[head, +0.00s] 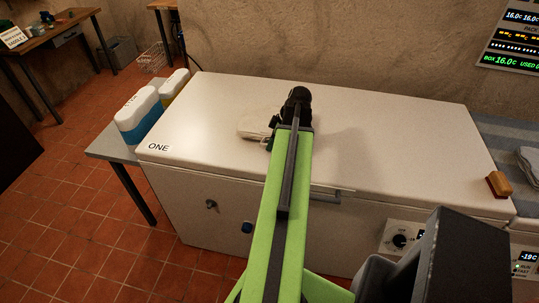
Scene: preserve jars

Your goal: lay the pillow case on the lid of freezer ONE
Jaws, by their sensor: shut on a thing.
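The freezer ONE (380,141) is a long white chest with a closed lid, and the label "ONE" (159,147) is at its left front edge. The pillow case (255,124) is a cream folded cloth over the left middle of the lid. My green arm reaches over the lid, and my gripper (272,134) is shut on the pillow case at its right side. The arm hides part of the cloth and most of the fingers. The cloth looks at or close to the lid surface; I cannot tell whether it rests there fully.
A wooden brush-like block (499,185) sits at the lid's right end. A grey cloth (529,163) lies further right. The rest of the lid is clear.

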